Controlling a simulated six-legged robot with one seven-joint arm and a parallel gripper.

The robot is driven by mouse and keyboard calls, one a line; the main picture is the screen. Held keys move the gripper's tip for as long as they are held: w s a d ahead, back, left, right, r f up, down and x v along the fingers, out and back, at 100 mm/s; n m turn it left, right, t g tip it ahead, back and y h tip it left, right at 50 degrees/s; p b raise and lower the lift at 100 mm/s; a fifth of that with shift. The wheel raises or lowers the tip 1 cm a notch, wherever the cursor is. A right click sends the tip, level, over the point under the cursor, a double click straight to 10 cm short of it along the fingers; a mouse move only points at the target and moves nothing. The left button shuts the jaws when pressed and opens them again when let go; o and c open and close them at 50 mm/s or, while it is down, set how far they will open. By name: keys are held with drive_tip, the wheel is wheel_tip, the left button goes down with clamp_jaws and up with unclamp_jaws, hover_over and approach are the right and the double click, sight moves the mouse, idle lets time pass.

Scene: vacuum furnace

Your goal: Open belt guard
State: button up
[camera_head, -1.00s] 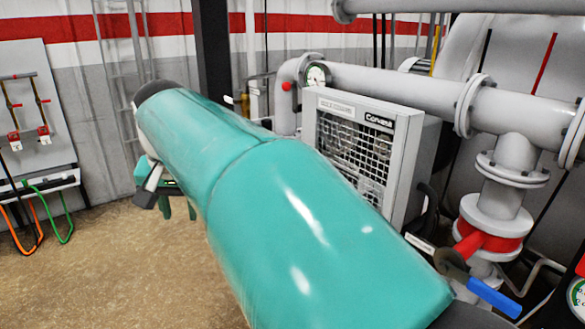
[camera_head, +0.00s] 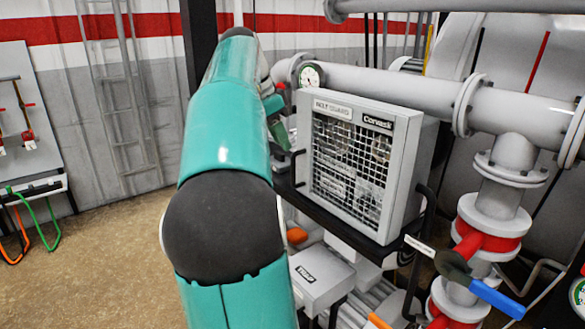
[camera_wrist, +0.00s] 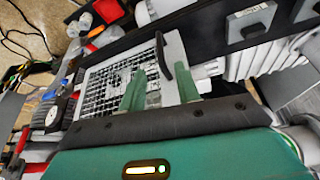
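The belt guard (camera_head: 362,165) is a light grey box with a wire-mesh front and labels reading BELT GUARD and Corvask. A black handle (camera_head: 298,168) stands out from its left side. My gripper (camera_head: 277,118) is at the guard's upper left, partly hidden by my arm. In the wrist view, my gripper (camera_wrist: 160,82) has its two green fingers apart with nothing between their tips. The handle (camera_wrist: 162,55) lies beyond them, roughly in line with the gap. The mesh (camera_wrist: 103,88) of the guard is left of and behind the fingers. I see no contact with the handle.
A pipe with a gauge (camera_head: 311,75) runs behind the guard. A valve with a blue lever (camera_head: 495,297) stands at right. A grey box (camera_head: 320,280) sits below the guard. Open floor (camera_head: 110,255) lies at left.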

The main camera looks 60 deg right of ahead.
sight(293, 182)
drive_tip(key=x, duration=0.9)
drive_tip(key=shift+f, duration=0.25)
clamp_jaws()
